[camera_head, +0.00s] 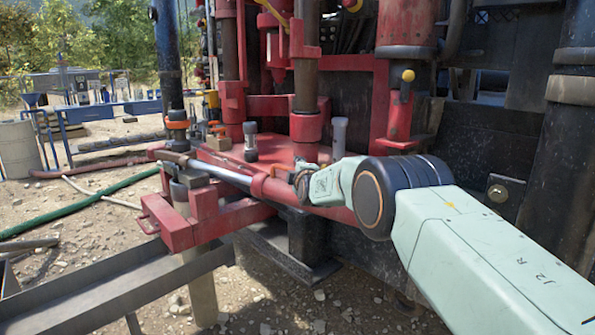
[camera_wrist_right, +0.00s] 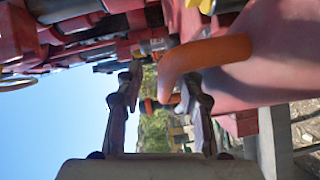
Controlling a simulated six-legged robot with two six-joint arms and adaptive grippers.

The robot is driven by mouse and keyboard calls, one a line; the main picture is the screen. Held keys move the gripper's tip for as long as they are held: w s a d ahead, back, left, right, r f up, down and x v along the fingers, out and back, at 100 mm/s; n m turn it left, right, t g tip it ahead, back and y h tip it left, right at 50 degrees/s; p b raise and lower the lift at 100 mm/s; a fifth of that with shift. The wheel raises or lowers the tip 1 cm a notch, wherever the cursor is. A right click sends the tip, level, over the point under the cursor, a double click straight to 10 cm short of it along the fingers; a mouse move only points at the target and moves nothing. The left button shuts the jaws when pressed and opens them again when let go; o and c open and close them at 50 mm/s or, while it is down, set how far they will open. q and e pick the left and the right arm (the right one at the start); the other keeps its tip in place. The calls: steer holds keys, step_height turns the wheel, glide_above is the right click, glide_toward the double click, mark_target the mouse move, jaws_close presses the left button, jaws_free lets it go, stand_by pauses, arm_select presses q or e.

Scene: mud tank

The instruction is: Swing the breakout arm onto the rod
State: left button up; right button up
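The breakout arm appears to be the red arm (camera_head: 325,208) with a silver cylinder rod (camera_head: 215,172), low in front of the rig. A brown vertical rod (camera_head: 306,85) stands in a red collar behind it; a dark rod (camera_head: 168,60) stands further left. I cannot tell which one the task means. My right gripper (camera_head: 300,180) is at the red arm's right part. In the right wrist view, its fingers (camera_wrist_right: 161,85) stand apart, with a curved orange handle (camera_wrist_right: 205,54) reaching between or just beyond the tips. Contact is unclear. My left gripper is out of view.
A red clamp block (camera_head: 175,228) sits at the left end. A grey steel beam (camera_head: 100,300) runs along the lower left. A green hose (camera_head: 90,205) lies on gravel. Open gravel lies left.

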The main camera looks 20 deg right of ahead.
steer(key=shift+f, duration=0.3)
steer(key=shift+r+v, duration=0.2)
steer(key=shift+v, duration=1.65)
steer(key=v, duration=0.8)
steer(key=shift+s, duration=0.2)
steer(key=shift+r, duration=0.15)
